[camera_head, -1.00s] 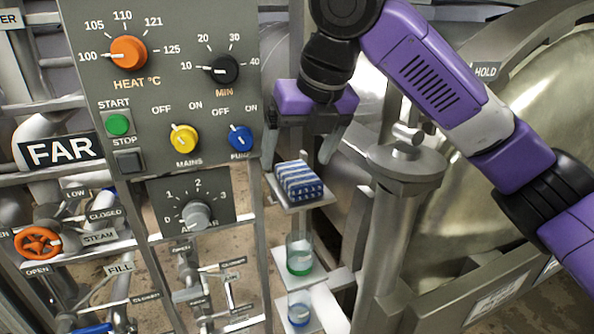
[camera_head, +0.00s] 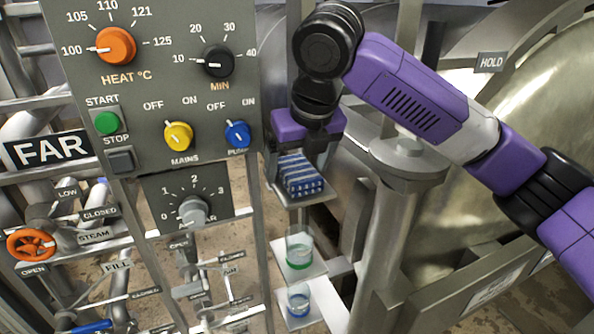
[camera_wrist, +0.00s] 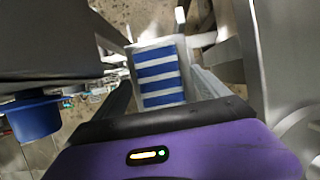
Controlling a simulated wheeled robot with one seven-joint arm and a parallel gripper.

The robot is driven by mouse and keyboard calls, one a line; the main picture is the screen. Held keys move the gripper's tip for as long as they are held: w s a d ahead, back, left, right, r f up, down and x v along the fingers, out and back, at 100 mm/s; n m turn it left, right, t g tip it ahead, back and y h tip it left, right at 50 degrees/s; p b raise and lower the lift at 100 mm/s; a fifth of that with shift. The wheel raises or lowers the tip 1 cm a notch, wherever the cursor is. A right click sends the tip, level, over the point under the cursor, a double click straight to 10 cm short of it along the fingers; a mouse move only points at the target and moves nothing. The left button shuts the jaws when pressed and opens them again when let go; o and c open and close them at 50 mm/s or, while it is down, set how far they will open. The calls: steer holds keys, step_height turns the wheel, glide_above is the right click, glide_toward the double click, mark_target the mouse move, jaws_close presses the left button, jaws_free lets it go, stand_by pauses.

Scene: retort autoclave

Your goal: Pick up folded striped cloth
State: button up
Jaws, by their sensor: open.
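The folded striped cloth (camera_head: 300,175), blue and white, lies on a small pale shelf (camera_head: 312,197) right of the control panel. In the wrist view the cloth (camera_wrist: 160,77) shows from above, with its stripes running across between my fingers. My gripper (camera_head: 300,165) is open and points down over the cloth, with one finger on either side of it. The purple gripper body hides part of the cloth's near end in the wrist view. I cannot tell whether the fingers touch it.
The control panel (camera_head: 150,85) with knobs stands close to the left of my gripper. Below the shelf are a green-banded glass beaker (camera_head: 299,248) and a blue-banded one (camera_head: 298,302) on lower shelves. A metal post (camera_head: 395,215) and a large vessel (camera_head: 545,130) stand to the right.

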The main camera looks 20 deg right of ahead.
mark_target(299, 170)
steer(key=c, duration=1.6)
steer(key=shift+r, duration=0.1)
steer(key=shift+s+r, duration=0.15)
step_height(299, 170, up, 7)
steer(key=shift+s+f+b, duration=0.15)
steer(key=shift+b, duration=0.6)
steer(key=s+b, duration=0.2)
steer(key=s, duration=1.7)
steer(key=shift+s, duration=0.25)
steer(key=shift+f, duration=0.1)
